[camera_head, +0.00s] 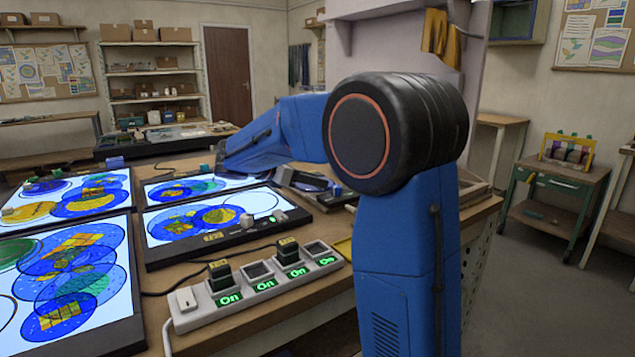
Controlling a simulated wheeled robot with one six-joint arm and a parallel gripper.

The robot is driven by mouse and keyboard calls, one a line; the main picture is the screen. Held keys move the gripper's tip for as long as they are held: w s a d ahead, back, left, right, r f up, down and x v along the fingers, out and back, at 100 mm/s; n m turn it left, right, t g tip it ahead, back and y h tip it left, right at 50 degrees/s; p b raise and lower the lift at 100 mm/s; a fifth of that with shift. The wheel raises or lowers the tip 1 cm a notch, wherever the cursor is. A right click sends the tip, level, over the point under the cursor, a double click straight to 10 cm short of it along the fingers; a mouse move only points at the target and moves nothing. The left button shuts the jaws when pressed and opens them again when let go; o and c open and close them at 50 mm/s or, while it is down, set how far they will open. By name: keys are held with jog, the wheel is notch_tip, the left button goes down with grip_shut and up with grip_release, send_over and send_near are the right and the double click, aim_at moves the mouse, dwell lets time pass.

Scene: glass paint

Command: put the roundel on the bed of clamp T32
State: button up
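Several round glass pieces lie on the lit panels. A blue and yellow disc (219,215) and a smaller one (178,225) are on the near middle panel (155,257). Larger overlapping discs (72,268) are on the near left panel. I cannot tell which disc is the roundel. No T32 label is readable, so I cannot pick out the clamp.
A white power strip (265,291) with green "On" labels and dark plugs lies at the front of the bench. Cables run across the bench top. A dark, low object (303,180) sits beside my arm. A green cart (563,187) stands on open floor at right.

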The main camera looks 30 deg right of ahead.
jog(key=v, duration=1)
jog(key=shift+a, duration=0.1)
